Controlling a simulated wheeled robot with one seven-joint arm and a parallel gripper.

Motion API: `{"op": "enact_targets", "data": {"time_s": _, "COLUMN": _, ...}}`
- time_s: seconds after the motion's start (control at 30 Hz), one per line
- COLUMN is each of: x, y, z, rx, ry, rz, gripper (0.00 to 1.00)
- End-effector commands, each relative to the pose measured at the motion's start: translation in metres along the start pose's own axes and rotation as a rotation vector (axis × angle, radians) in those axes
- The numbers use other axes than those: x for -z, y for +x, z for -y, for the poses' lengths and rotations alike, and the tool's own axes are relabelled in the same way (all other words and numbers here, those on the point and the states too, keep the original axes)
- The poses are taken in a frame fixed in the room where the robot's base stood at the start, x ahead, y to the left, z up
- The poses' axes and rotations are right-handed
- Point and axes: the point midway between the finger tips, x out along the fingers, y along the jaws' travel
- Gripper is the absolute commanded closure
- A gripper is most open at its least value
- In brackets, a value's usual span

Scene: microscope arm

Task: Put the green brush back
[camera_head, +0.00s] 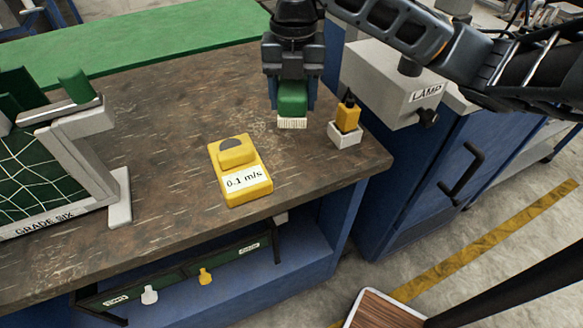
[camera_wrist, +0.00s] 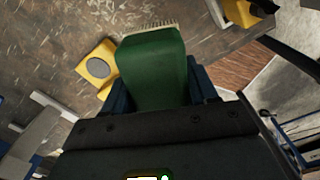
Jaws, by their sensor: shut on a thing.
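The green brush (camera_head: 292,100) has a green body with pale bristles pointing down. My gripper (camera_head: 291,92) is shut on it, above the brown bench at the back right. In the wrist view the brush (camera_wrist: 152,70) fills the middle, with its bristles at the far end. The jaws of my gripper (camera_wrist: 155,92) show on both sides of it. I cannot tell for sure whether the bristles touch the bench top.
A yellow block marked "0.1 m/s" (camera_head: 240,172) lies in front. A yellow bottle (camera_head: 347,113) in a white holder (camera_head: 344,134) stands close right, beside the grey LAMP box (camera_head: 385,80). A grey stand with a netted panel (camera_head: 40,170) is at left. The bench (camera_head: 165,120) is clear between.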

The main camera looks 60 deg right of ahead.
Motion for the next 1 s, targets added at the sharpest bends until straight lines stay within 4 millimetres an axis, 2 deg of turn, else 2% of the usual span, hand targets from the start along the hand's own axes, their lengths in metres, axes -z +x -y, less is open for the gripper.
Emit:
{"op": "enact_targets", "data": {"time_s": 0.03, "x": 0.002, "y": 0.007, "z": 0.004, "rx": 0.002, "ry": -0.024, "rz": 0.003, "gripper": 0.67}}
{"op": "enact_targets", "data": {"time_s": 0.17, "x": 0.007, "y": 0.016, "z": 0.008, "rx": 0.005, "ry": -0.058, "rz": -0.003, "gripper": 0.67}}
{"op": "enact_targets", "data": {"time_s": 0.43, "x": 0.008, "y": 0.059, "z": 0.008, "rx": 0.005, "ry": -0.059, "rz": -0.004, "gripper": 0.67}}
{"op": "enact_targets", "data": {"time_s": 0.67, "x": 0.008, "y": 0.077, "z": 0.008, "rx": 0.005, "ry": -0.059, "rz": -0.003, "gripper": 0.67}}
{"op": "enact_targets", "data": {"time_s": 0.9, "x": 0.008, "y": 0.106, "z": 0.008, "rx": 0.005, "ry": -0.058, "rz": -0.003, "gripper": 0.67}}
{"op": "enact_targets", "data": {"time_s": 1.0, "x": 0.008, "y": 0.107, "z": 0.008, "rx": 0.004, "ry": -0.06, "rz": -0.002, "gripper": 0.67}}
